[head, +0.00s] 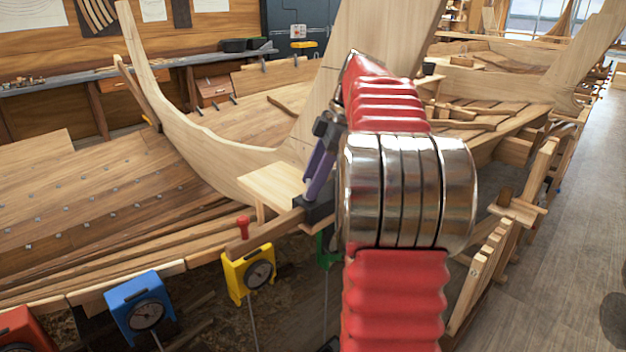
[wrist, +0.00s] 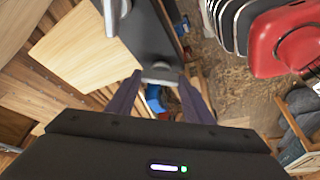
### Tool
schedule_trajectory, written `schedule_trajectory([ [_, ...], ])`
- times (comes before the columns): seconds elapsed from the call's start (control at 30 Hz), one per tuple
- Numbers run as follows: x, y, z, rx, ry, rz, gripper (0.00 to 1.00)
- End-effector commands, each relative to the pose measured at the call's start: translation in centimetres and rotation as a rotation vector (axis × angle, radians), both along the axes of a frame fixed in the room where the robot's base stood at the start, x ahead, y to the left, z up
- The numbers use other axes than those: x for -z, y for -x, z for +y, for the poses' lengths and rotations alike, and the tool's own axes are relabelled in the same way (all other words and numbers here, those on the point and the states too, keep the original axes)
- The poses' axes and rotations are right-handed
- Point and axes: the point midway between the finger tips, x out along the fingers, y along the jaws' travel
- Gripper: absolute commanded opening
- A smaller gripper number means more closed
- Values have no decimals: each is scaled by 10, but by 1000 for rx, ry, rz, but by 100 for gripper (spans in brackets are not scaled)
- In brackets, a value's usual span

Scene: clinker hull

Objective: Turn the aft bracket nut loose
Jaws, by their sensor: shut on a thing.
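A dark bracket (head: 318,212) sits at the end of a pale board, partly hidden behind my arm in the head view. It shows as a black plate in the wrist view (wrist: 152,38). My gripper (head: 309,197) reaches down to it with purple fingers. In the wrist view my gripper (wrist: 160,80) has its fingertips on either side of a grey nut (wrist: 160,73) at the near end of the plate, and is shut on it. A silver fitting (wrist: 112,14) shows further up. The nut's thread is hidden, and I cannot tell how loose it is.
The pale board (head: 276,186) lies left of the bracket. Dial boxes in yellow (head: 248,273), blue (head: 141,305) and red (head: 22,330) hang along the hull edge. A red-topped peg (head: 242,227) and a green clamp (head: 326,247) are close by.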

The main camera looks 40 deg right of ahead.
Motion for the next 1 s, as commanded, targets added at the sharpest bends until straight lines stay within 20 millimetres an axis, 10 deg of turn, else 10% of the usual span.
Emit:
schedule_trajectory([
  [0.53,-1,0,-1,-42,3,-2,24],
  [0.57,-1,0,-1,-42,3,-2,48],
  [1.0,0,0,0,-42,1,0,66],
])
